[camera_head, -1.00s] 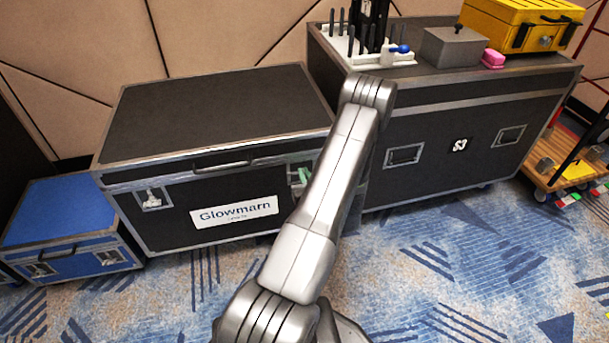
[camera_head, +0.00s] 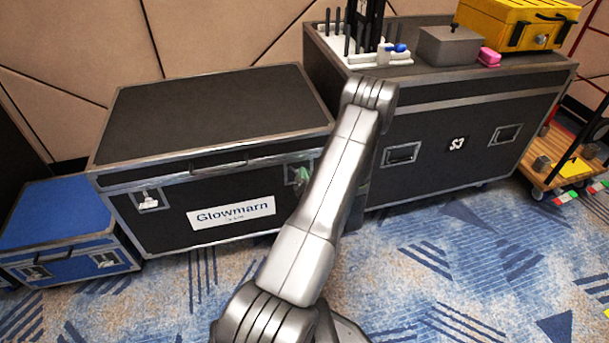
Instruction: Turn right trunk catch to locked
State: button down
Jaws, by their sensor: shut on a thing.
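The black trunk (camera_head: 155,214) labelled Glowmarn stands left of centre with its lid closed. Its left catch (camera_head: 148,199) is a silver butterfly latch on the front, in plain view. The right trunk catch (camera_head: 291,173) is at the front right, mostly hidden by my gripper and arm. The catch's exact angle cannot be made out.
A blue case (camera_head: 60,215) stands left of the trunk. The carpet in front (camera_head: 450,260) is clear.

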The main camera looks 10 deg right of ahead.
jog(key=shift+d+f+m, duration=0.1)
jog(key=shift+f+m, duration=0.2)
jog(key=shift+m, duration=1.35)
jog(key=shift+d+f+m, duration=0.1)
jog(key=shift+f+m, duration=0.2)
jog(key=shift+m, duration=1.3)
jog(key=shift+d+f+m, duration=0.1)
jog(key=shift+f+m, duration=0.2)
jog(key=shift+m, duration=1.35)
jog(key=c, duration=1.6)
grip_release()
jog(key=shift+p, duration=0.3)
jog(key=s, duration=0.4)
jog(key=s+p, duration=0.1)
jog(key=s, duration=0.4)
jog(key=s+p, duration=0.1)
jog(key=s, duration=0.4)
jog(key=shift+d, duration=0.25)
jog(key=shift+w, duration=0.1)
